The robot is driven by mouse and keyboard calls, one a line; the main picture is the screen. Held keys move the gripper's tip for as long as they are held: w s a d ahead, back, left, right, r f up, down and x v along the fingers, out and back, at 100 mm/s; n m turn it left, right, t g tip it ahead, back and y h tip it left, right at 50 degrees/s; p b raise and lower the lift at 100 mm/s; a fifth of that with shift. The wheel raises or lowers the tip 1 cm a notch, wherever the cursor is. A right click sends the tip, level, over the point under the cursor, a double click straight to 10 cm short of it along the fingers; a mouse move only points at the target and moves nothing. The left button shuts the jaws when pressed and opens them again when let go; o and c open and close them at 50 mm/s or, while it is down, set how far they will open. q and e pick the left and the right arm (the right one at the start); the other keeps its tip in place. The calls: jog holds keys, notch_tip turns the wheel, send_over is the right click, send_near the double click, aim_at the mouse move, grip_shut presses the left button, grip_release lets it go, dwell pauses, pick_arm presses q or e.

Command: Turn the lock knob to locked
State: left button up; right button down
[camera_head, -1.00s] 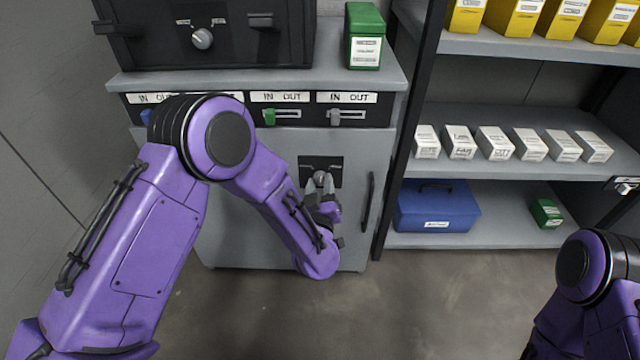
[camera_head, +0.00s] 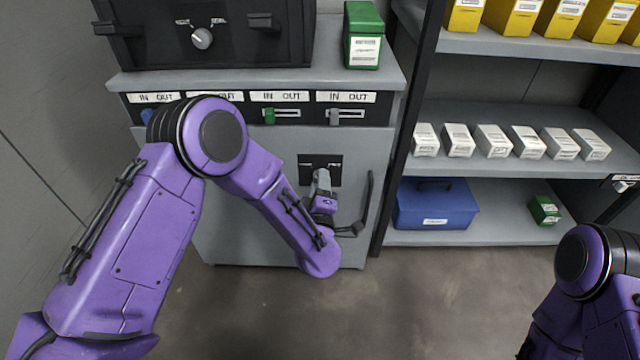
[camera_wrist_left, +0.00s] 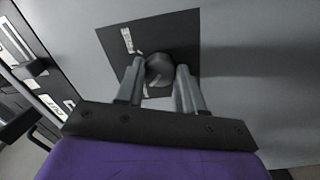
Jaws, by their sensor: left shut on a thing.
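The round dark lock knob (camera_wrist_left: 159,68) sits on a black plate (camera_head: 308,162) on the grey cabinet door, and the plate also shows in the left wrist view (camera_wrist_left: 114,36). My left gripper (camera_head: 321,176) is shut on the knob, with one finger on each side of it. In the head view the fingers show nearly edge-on and hide the knob. Small white labels show on the plate above and below the knob in the wrist view, too small to read. My right arm shows at the lower right, but its gripper is out of view.
A door handle (camera_head: 367,205) stands just right of the plate. Above are IN/OUT sliders (camera_head: 334,115), a black box with its own knob (camera_head: 202,39) and a green box (camera_head: 363,40). A shelf unit (camera_head: 490,239) with a blue case (camera_head: 437,207) stands to the right.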

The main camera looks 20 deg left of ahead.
pick_arm(q)
jog(key=shift+n, duration=0.4)
jog(key=o, duration=1)
jog(key=shift+o, duration=0.2)
jog(key=shift+d, duration=0.1)
jog(key=p+v, duration=0.1)
jog(key=v, duration=0.9)
jog(key=shift+s+p, duration=0.25)
jog(key=shift+p, duration=0.05)
jog(key=shift+d, duration=0.1)
